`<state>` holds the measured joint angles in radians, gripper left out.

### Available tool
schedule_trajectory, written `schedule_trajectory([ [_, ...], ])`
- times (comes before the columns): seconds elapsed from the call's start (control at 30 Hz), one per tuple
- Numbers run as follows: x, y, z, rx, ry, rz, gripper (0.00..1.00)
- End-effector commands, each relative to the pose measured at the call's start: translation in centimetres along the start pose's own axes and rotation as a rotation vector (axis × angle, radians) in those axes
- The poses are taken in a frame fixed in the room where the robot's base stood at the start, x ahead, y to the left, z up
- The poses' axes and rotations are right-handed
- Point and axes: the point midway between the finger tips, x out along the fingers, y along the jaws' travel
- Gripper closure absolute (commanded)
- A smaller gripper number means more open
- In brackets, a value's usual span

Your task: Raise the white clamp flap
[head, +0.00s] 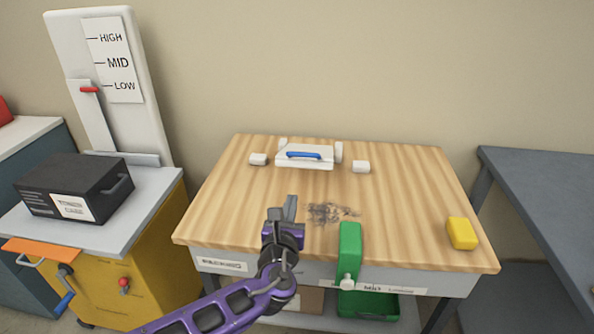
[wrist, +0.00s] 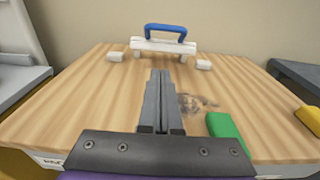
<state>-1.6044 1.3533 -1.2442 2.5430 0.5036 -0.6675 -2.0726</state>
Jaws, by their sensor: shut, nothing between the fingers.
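The white clamp flap (head: 305,163) lies low, close to flat, near the back of the wooden table, with a blue handle (head: 304,155) on it. In the wrist view the flap (wrist: 164,46) and its blue handle (wrist: 167,30) stand straight ahead, beyond the fingertips. My gripper (head: 284,205) is shut and empty above the front middle of the table, apart from the flap. Its closed fingers also show in the wrist view (wrist: 160,75).
White blocks (head: 258,159) (head: 361,167) flank the flap. Dark shavings (head: 327,212) lie right of my gripper. A green object (head: 349,250) sits at the front edge, a yellow block (head: 462,233) at right. The wooden tabletop (head: 225,205) is clear between gripper and flap.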

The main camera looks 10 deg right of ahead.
Motion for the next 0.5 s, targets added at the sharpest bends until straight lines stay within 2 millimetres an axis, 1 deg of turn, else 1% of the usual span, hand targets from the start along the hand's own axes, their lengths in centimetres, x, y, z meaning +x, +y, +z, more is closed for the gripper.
schedule_trajectory([
  [0.03, 0.5, -0.1, -0.7, 0.005, 0.000, -0.003, 1.00],
  [0.17, 1.8, -0.2, -0.8, 0.007, 0.000, -0.005, 1.00],
  [0.23, 3.0, -0.3, -0.1, 0.005, 0.001, -0.007, 1.00],
  [0.5, 8.0, -0.3, -0.1, 0.005, 0.000, -0.006, 1.00],
])
